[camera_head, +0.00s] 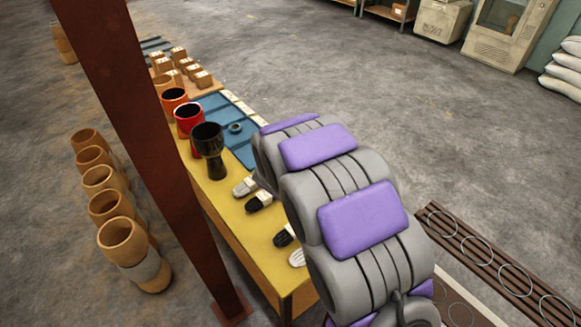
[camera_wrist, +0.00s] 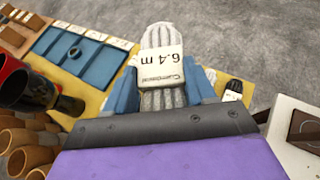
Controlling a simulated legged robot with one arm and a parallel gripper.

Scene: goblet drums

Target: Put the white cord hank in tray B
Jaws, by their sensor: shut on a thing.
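In the wrist view my gripper (camera_wrist: 163,92) is shut on a white cord hank (camera_wrist: 158,36), with a blue finger on each side. A paper tag on the hank reads 6.4 m. In the head view my arm hides the gripper and the held hank. The blue trays (camera_head: 241,150) lie in a row on the yellow table, and they also show at the upper left of the wrist view (camera_wrist: 98,64). White labels line their edge, but the letters are too small to read, so I cannot tell which is B. A small dark ring (camera_head: 235,127) lies in one.
Dark and red goblet drums (camera_head: 207,140) stand on the table beside the trays. Several other hanks (camera_head: 259,201) lie on the yellow table (camera_head: 252,237). A rust-red post (camera_head: 150,130) rises in front of the table. Clay-coloured drum shells (camera_head: 122,240) stand on the floor at left.

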